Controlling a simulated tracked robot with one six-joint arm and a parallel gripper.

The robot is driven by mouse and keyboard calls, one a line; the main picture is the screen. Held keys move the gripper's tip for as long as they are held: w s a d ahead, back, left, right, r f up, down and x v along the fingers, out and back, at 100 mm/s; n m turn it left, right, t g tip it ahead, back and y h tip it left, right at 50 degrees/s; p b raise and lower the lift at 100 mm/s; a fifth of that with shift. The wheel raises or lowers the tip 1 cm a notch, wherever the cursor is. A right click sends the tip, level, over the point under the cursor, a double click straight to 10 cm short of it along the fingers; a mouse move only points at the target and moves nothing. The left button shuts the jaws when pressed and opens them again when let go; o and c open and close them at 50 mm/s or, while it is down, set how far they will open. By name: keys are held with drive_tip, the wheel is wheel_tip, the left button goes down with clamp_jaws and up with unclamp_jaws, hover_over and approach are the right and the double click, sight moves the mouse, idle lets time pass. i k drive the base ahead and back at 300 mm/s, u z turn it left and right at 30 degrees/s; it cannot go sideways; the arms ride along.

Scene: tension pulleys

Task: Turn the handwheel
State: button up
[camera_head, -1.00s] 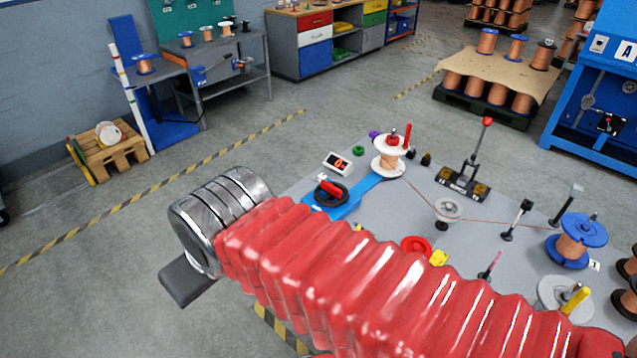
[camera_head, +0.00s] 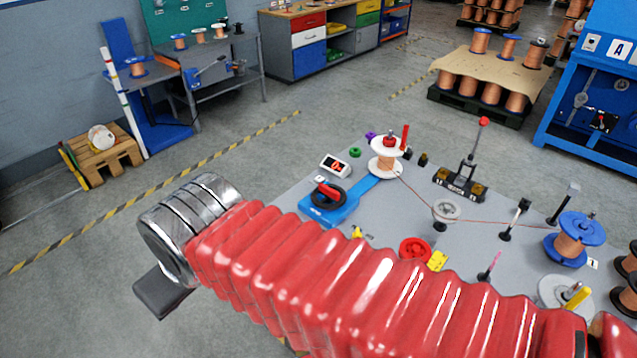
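A black handwheel (camera_head: 328,197) with a red handle sits on a blue base (camera_head: 332,212) at the near left part of the grey table. It is fully in view, just above my red ribbed arm sleeve. A smaller red wheel (camera_head: 415,250) lies on the table further right, close to the sleeve's upper edge. My gripper (camera_head: 163,291) is at the lower left, beyond the metal wrist, over the floor and left of the table. Only a dark flat part of it shows, apart from both wheels. Its fingertips and any gap between them are hidden.
A small display (camera_head: 335,165) stands behind the handwheel. A white spool (camera_head: 386,155) joins by copper wire to a pulley (camera_head: 446,212) and a blue spool (camera_head: 575,238). An upright lever (camera_head: 468,160) rises at the table's back.

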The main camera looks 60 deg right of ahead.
sight(332, 192)
drive_tip(key=i, duration=0.9)
drive_tip(key=z, duration=0.05)
